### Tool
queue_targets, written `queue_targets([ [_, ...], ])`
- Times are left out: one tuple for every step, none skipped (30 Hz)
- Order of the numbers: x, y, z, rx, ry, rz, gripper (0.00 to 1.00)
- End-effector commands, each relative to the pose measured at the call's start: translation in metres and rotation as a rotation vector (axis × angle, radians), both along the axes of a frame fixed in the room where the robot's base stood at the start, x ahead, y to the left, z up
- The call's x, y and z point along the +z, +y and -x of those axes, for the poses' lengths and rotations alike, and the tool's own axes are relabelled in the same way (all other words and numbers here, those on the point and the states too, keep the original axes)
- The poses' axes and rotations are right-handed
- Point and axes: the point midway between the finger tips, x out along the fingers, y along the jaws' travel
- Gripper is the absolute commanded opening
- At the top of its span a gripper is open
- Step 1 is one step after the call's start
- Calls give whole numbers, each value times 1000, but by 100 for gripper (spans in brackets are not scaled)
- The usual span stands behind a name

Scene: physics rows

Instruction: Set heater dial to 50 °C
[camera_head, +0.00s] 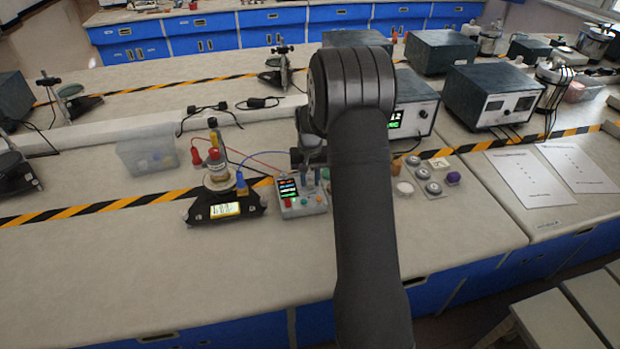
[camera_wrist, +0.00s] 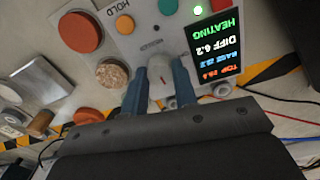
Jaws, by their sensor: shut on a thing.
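The heater control box (camera_head: 303,207) stands on the bench left of my arm. In the wrist view its display (camera_wrist: 214,46) reads HEATING and DIFF 6.2, with smaller BASE and TOP lines hard to read exactly. In the head view the gripper (camera_head: 318,178) is at the box, partly hidden by my arm. The dial's scale cannot be read.
A black apparatus (camera_head: 228,206) with a yellow display stands left of the box, wired with red and blue leads. A clear tub (camera_head: 147,155) is farther left. Discs and a weight tray (camera_head: 432,180) lie right of my arm. The front bench at left is clear.

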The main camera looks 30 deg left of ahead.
Motion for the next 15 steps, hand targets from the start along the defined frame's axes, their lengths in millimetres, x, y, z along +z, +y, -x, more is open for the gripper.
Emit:
queue_targets([
  [1, 0, 0, -14, -1, -1, 3],
  [1, 0, 0, -22, -1, -1, 3],
  [1, 0, 0, -31, -1, -1, 3],
  [1, 0, 0, -37, -1, -1, 3],
  [1, 0, 0, -42, -1, -1, 3],
  [1, 0, 0, -47, -1, -1, 3],
  [1, 0, 0, -50, -1, -1, 3],
  [1, 0, 0, -52, -1, -1, 3],
  [1, 0, 0, -55, -1, -1, 3],
  [1, 0, 0, -56, -1, -1, 3],
  [1, 0, 0, -57, -1, -1, 3],
  [1, 0, 0, -57, -1, -1, 3],
  [1, 0, 0, -57, -1, -1, 3],
  [1, 0, 0, -57, -1, -1, 3],
  [1, 0, 0, -57, -1, -1, 3],
])
